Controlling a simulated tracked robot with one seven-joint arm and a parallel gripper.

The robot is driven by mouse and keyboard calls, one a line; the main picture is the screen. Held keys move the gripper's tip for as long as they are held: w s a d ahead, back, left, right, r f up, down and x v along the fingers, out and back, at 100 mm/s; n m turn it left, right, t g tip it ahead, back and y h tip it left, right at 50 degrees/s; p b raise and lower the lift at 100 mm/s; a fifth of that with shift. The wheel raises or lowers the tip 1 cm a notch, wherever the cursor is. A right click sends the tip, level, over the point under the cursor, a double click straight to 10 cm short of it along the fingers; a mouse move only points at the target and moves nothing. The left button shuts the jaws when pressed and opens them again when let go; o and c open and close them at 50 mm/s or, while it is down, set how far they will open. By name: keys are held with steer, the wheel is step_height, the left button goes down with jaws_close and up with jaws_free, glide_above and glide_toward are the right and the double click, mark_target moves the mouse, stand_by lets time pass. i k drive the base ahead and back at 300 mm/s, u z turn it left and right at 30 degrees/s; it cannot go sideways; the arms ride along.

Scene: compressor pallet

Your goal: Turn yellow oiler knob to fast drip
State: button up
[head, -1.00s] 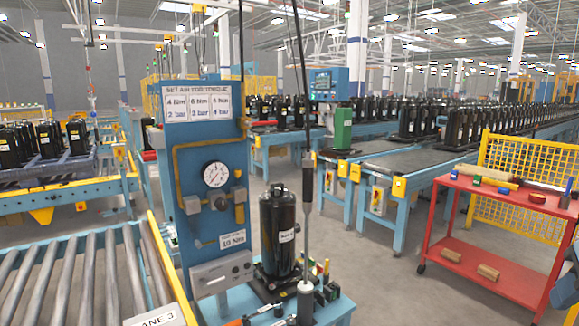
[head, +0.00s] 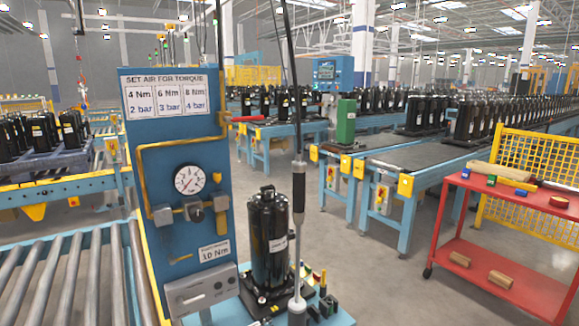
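A blue panel (head: 135,96) stands left of centre and carries a yellow air pipe (head: 146,180), a round white gauge (head: 189,179) and a row of small grey fittings. The middle fitting (head: 193,210) has a dark round front. The right fitting (head: 220,203) sits where the yellow pipe comes down. A small yellow lever-like part (head: 180,260) shows lower on the panel. My gripper is not in view.
A black compressor (head: 268,240) stands right of the panel, with a hanging driver tool (head: 298,190) in front. Rollers (head: 60,280) fill the lower left. A red cart (head: 490,215) stands at right. Grey floor (head: 375,265) lies clear between compressor and cart.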

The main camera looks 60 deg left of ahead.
mark_target(216, 176)
steer(key=z, duration=0.2)
steer(key=i, duration=1.15)
steer(key=u, duration=2.8)
steer(key=i, duration=1.4)
